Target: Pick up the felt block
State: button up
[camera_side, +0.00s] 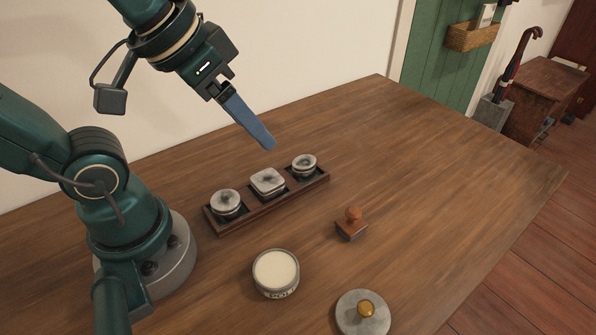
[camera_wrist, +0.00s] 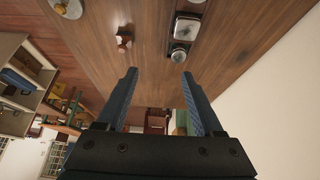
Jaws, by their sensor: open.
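I take the felt block (camera_side: 350,232) to be the small block with a round wooden knob on top and a darker base. It stands upright on the table, right of the dark tray. The wrist view also shows the block (camera_wrist: 124,43), up and left of the fingertips. My gripper (camera_side: 268,144) hangs above the table behind the tray, clear of everything. In the wrist view my gripper (camera_wrist: 160,73) has its two blue fingers wide apart with nothing between them. The underside of the block is hidden.
The tray (camera_side: 275,208) holds three tarnished grey pieces, two round and one squarish (camera_side: 267,181). An open jar of cream paste (camera_side: 276,272) and a grey round lid with a brass knob (camera_side: 349,320) stand nearer the camera. The table's right side is clear.

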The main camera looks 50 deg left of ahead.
jog(key=w+d+r+g, duration=0.1)
jog(key=w+d, duration=0.1)
jog(key=w, duration=0.3)
jog(key=m+g, duration=0.3)
jog(key=g, duration=0.2)
send_over(354, 210)
notch_tip(354, 210, down, 12)
jog(key=shift+w+a+f, duration=0.1)
jog(key=shift+f, duration=2.65)
grip_shut()
